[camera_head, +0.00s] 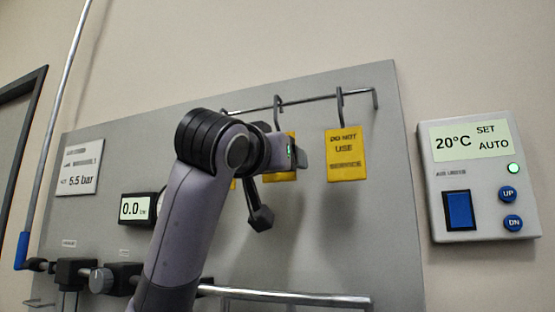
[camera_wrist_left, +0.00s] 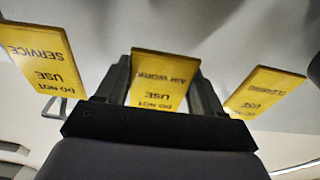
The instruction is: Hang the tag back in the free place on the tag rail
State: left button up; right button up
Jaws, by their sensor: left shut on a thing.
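My left gripper (camera_head: 298,153) is in front of the tag rail (camera_head: 312,98). In the left wrist view, upside down, my left gripper (camera_wrist_left: 160,85) is shut on the yellow air-work tag (camera_wrist_left: 163,68), which sits between its two fingers. In the head view this tag (camera_head: 285,174) is mostly hidden behind the gripper, and its dark hook reaches up to the rail; I cannot tell whether the hook bears on it. The service tag (camera_head: 346,154) hangs to its right. The cleaning tag (camera_wrist_left: 265,91) is on the other side, mostly hidden in the head view. My right gripper is out of view.
The rail stands off a grey panel (camera_head: 385,200). A control box (camera_head: 478,178) with a blue switch is at the right. A pressure label (camera_head: 80,167) and a small display (camera_head: 136,208) are at the left. A metal bar (camera_head: 300,298) runs below.

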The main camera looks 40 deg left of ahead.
pick_arm(q)
jog(key=shift+f, duration=0.15)
jog(key=o, duration=0.9)
jog(key=b+v, duration=0.2)
jog(key=v, duration=0.5)
